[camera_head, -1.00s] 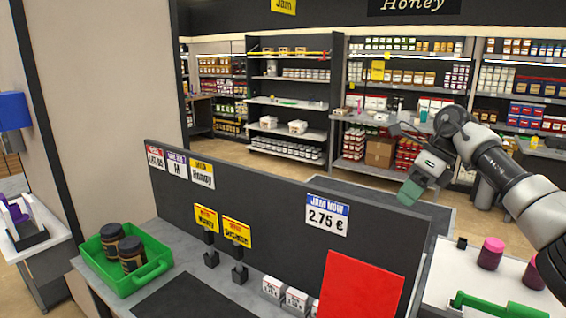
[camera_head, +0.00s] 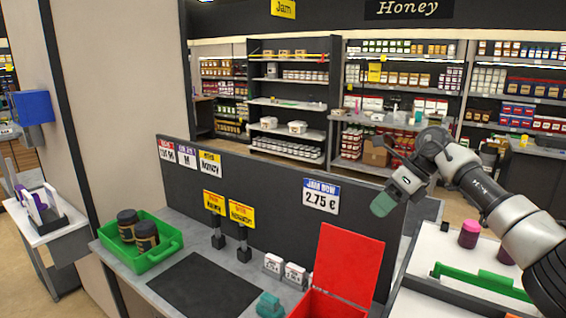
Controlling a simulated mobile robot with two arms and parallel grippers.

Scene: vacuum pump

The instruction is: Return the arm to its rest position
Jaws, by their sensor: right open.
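My right arm comes in from the right edge. Its gripper (camera_head: 384,204) has green fingertips and points down and left. It hangs in the air in front of the dark counter panel's right end, to the right of the blue and white price sign (camera_head: 321,196). The fingers overlap in this view and no object shows in them. My left arm and gripper are out of view.
A green crate (camera_head: 160,262) holds dark jars at left. A dark mat (camera_head: 204,286), a teal item (camera_head: 268,305) and an open red box (camera_head: 350,263) are on the counter. Pink-lidded jars (camera_head: 469,235) and a green-handled tool (camera_head: 480,278) lie at right. Shelves stand behind.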

